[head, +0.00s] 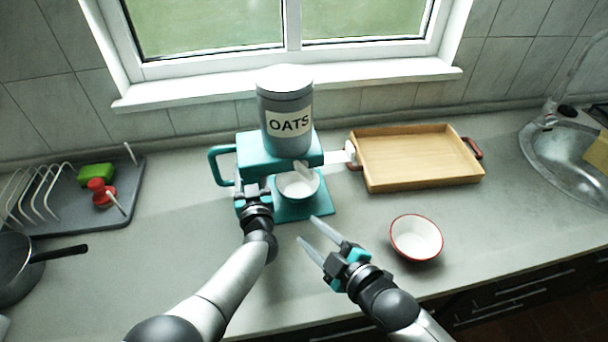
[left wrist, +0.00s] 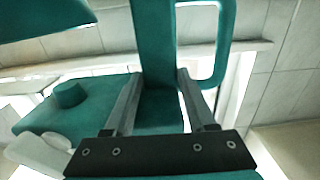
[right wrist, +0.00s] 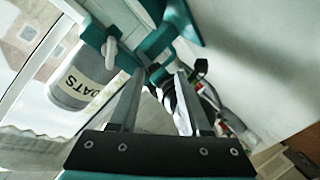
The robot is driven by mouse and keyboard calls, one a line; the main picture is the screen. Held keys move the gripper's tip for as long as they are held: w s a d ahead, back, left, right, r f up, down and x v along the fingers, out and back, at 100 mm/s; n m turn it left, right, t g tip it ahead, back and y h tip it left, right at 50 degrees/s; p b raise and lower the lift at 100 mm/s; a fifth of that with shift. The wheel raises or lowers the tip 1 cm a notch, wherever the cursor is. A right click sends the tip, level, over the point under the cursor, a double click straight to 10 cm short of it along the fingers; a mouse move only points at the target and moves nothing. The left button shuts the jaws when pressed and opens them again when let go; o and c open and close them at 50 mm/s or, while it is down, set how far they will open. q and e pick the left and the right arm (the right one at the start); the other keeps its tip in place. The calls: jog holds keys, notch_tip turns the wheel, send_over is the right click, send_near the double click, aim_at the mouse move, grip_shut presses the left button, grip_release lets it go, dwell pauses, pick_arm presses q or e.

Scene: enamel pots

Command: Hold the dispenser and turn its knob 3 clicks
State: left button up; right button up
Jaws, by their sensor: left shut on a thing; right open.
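The teal dispenser (head: 253,152) stands on the counter, upright, with a grey canister (head: 287,112) labelled OATS on top. A loop handle (head: 214,166) is on its left. A white knob (head: 349,152) on a pale shaft sticks out at its right. A white bowl (head: 298,186) sits on its base, under the body. My left gripper (head: 252,188) is shut on the dispenser's teal upright (left wrist: 155,75), between the fingers in the left wrist view. My right gripper (head: 311,233) is open and empty, in front of the base and apart from the knob.
A red-rimmed bowl (head: 416,238) stands right of my right gripper. A dish rack (head: 70,205) with a green sponge (head: 96,176) and a pan (head: 18,265) are left. The sink (head: 565,155) is far right.

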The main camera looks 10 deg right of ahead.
jog(key=n+g, duration=0.1)
jog(key=n, duration=0.3)
jog(key=n+t+h, duration=0.1)
jog(key=n+h, duration=0.8)
jog(key=n, duration=1.5)
send_near(304, 174)
jog(key=x, duration=0.9)
jog(key=shift+w, duration=0.2)
jog(key=shift+c, duration=0.2)
grip_shut()
